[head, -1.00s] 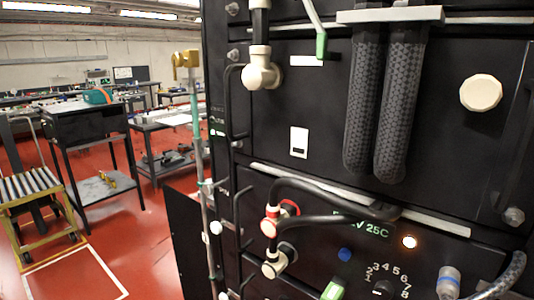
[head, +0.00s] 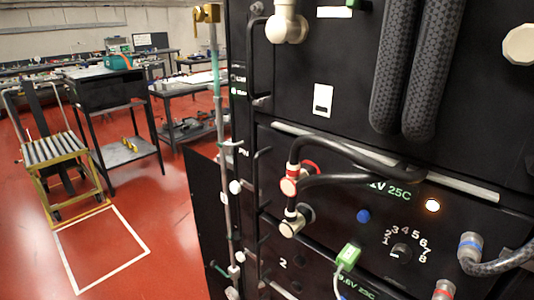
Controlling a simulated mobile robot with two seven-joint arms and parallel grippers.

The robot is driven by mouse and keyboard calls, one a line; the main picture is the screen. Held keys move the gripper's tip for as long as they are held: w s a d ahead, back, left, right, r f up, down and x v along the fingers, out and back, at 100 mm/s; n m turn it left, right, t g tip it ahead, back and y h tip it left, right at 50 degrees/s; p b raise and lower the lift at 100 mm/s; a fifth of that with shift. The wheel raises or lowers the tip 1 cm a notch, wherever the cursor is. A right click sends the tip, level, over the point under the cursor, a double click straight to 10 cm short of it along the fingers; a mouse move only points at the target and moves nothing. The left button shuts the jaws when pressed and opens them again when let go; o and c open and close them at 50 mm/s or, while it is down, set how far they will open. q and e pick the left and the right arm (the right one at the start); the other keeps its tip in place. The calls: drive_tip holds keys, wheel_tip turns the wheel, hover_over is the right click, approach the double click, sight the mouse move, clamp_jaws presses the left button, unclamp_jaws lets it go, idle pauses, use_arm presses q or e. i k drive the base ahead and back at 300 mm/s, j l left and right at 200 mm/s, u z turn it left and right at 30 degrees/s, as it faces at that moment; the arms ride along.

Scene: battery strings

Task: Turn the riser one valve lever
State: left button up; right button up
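A thin grey vertical pipe (head: 222,150) with green bands stands along the left edge of the black rack. A brass-coloured fitting (head: 207,13), which looks like a valve, sits at its top near the upper edge of the head view. I cannot make out a separate lever or a riser label on it. Lower on the pipe are small white fittings (head: 235,271). Neither of my grippers shows in the head view.
The black rack (head: 340,60) fills the right side, with hoses (head: 405,70), a numbered dial (head: 399,252), a lit lamp (head: 432,205) and a green plug (head: 347,257). A roller cart (head: 55,165) and a black stand (head: 125,150) are at left. Red floor with a white outline (head: 103,250) is clear.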

sight(214, 265)
drive_tip(key=z, duration=0.85)
drive_tip(key=j+z, duration=0.15)
drive_tip(key=z, duration=0.3)
drive_tip(key=j+z, duration=0.2)
drive_tip(key=z, duration=0.2)
drive_tip(key=j+z, duration=0.15)
drive_tip(key=z, duration=0.3)
drive_tip(key=j+z, duration=0.2)
drive_tip(key=z, duration=0.2)
drive_tip(key=k+j+z, duration=0.25)
drive_tip(key=j+z, duration=0.2)
drive_tip(key=k+j+z, duration=0.8)
drive_tip(key=j+z, duration=0.15)
